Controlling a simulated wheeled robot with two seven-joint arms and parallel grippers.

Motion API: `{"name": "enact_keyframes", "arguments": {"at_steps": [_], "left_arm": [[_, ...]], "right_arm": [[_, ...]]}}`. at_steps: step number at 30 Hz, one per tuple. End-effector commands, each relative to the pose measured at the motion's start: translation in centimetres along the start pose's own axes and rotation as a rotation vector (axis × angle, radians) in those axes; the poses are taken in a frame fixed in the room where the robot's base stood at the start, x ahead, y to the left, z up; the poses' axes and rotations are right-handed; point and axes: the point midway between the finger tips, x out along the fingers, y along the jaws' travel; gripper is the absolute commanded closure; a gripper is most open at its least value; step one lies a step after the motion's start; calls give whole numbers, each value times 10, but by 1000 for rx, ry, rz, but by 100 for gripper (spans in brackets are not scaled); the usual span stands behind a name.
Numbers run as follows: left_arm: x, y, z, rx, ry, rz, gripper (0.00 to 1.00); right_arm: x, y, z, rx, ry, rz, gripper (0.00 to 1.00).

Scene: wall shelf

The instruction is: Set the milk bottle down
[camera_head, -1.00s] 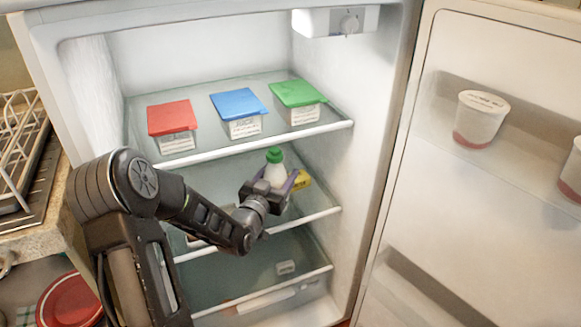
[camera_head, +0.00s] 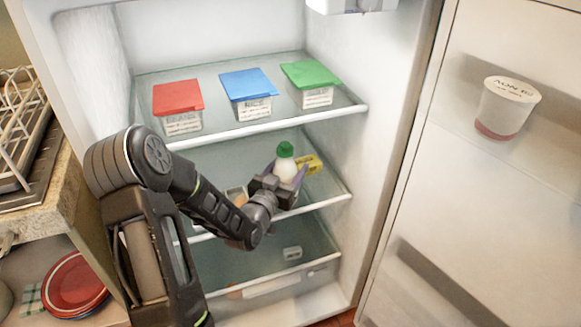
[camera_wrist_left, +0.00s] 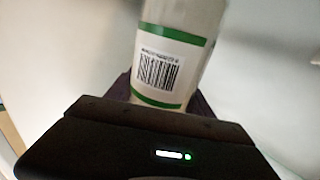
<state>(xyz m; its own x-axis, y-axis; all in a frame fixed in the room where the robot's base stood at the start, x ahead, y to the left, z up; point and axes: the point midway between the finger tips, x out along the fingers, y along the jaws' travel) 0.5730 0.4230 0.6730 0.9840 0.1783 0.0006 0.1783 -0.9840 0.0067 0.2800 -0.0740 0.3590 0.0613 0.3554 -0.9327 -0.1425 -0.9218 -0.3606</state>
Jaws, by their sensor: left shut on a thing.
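The milk bottle (camera_head: 286,166) is white with a green cap and stands roughly upright inside the fridge, at the middle shelf (camera_head: 328,204). My left gripper (camera_head: 285,178) is shut on it, with a finger on each side. In the left wrist view the bottle (camera_wrist_left: 172,50) shows a barcode label with green bands between the fingers. The gripper hides its base, so I cannot tell whether it touches the shelf. My right gripper is not in view.
A yellow package (camera_head: 309,164) lies just right of the bottle. Red-lidded (camera_head: 181,108), blue-lidded (camera_head: 249,95) and green-lidded (camera_head: 312,85) boxes stand on the shelf above. The open door (camera_head: 450,190) at right holds a white cup (camera_head: 507,107).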

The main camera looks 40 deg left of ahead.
Motion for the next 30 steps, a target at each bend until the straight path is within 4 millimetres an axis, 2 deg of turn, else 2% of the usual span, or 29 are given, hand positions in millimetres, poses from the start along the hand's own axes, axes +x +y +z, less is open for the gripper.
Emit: {"name": "enact_keyframes", "arguments": {"at_steps": [3,4,6,12,22,26,30], "left_arm": [[1,0,1,1,4,1,100],[0,0,2,0,0,0,37],[0,0,1,0,0,0,31],[0,0,1,0,0,0,17],[0,0,-2,0,0,0,17],[-11,0,0,2,-2,1,17],[-34,0,-1,0,-2,-1,17]], "right_arm": [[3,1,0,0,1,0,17],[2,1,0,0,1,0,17],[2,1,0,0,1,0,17],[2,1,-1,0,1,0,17],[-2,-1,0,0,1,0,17],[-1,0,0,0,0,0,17],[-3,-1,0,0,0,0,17]]}}
